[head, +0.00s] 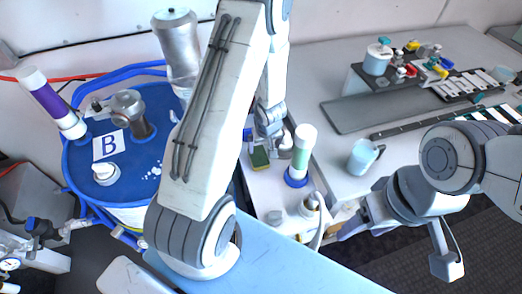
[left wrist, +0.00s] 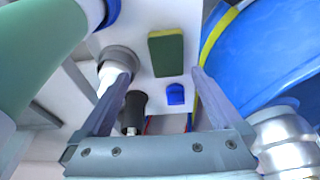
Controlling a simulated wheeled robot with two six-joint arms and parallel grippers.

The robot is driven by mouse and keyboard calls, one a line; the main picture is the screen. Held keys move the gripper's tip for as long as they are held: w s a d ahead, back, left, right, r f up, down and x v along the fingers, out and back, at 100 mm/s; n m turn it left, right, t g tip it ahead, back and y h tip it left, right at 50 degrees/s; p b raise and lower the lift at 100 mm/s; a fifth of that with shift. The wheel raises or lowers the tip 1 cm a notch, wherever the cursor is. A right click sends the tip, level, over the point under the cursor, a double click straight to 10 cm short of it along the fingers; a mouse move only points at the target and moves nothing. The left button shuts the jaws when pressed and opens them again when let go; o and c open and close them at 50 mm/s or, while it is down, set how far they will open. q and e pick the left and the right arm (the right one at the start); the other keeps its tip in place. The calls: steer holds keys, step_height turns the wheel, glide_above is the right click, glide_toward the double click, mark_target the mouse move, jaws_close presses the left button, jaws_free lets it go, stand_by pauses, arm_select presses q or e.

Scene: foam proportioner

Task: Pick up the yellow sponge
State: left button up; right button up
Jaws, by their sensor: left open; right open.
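The sponge (head: 260,158) is a small block, green on its broad face with yellow along the edge. It lies on a narrow white surface and shows upright in the left wrist view (left wrist: 166,52). My left gripper (head: 267,140) is just above and beside the sponge. In the left wrist view its two fingers (left wrist: 157,80) are spread apart with nothing between them, and the sponge lies beyond the tips, within their span. My right gripper (head: 397,250) is open and empty at the lower right, away from the sponge.
A green and white cylinder on a blue base (head: 299,160) stands right of the sponge. A blue drum (head: 150,165) is to the left. In the left wrist view a grey-rimmed cylinder (left wrist: 117,56), a blue piece (left wrist: 175,94) and a black knob (left wrist: 133,110) lie near the fingers.

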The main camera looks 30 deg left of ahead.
arm_select(q)
steer(key=a+f, duration=0.1)
steer(key=b, duration=0.2)
glide_above(259, 156)
steer(key=d, duration=0.1)
steer(key=shift+n, duration=0.3)
steer(key=f, duration=0.4)
steer(key=shift+s+d+f, duration=0.1)
steer(key=shift+s+f, duration=0.2)
steer(key=shift+a+f, duration=0.2)
steer(key=shift+f, duration=0.35)
steer(key=x, duration=0.4)
steer(key=shift+s+a+f, duration=0.1)
steer(key=shift+s+f, duration=0.05)
steer(key=shift+f, duration=0.05)
steer(key=c, duration=1.2)
arm_select(e)
steer(key=shift+w+d+f, duration=0.15)
steer(key=shift+w+f, duration=0.2)
steer(key=shift+f, duration=0.25)
steer(key=shift+w+d+f, duration=0.1)
steer(key=shift+w+f, duration=0.2)
steer(key=shift+f, duration=0.25)
